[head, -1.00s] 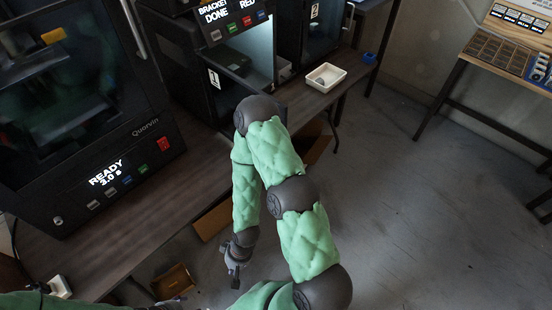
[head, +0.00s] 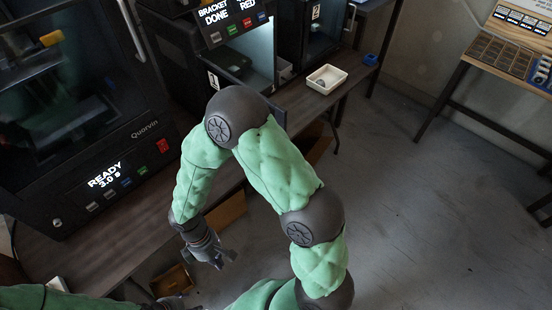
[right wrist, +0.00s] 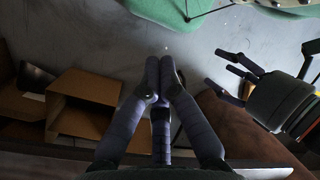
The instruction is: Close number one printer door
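The number one printer (head: 170,45) stands in the middle of the bench in the head view, with a "1" label and a display reading BRACKET DONE RED. Its lit chamber is open to view. Its dark door (head: 278,112) appears swung out, mostly hidden behind my right elbow. My right gripper (head: 223,260) is low in front of the bench, well away from the door. My left gripper (right wrist: 232,75) shows in the right wrist view with spread fingers, empty.
A large Quorvin printer (head: 75,110) reading READY stands at left. A white tray (head: 326,79) with a small item and a blue object (head: 371,59) sit on the bench at right. Cardboard boxes (head: 172,281) lie below the bench.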

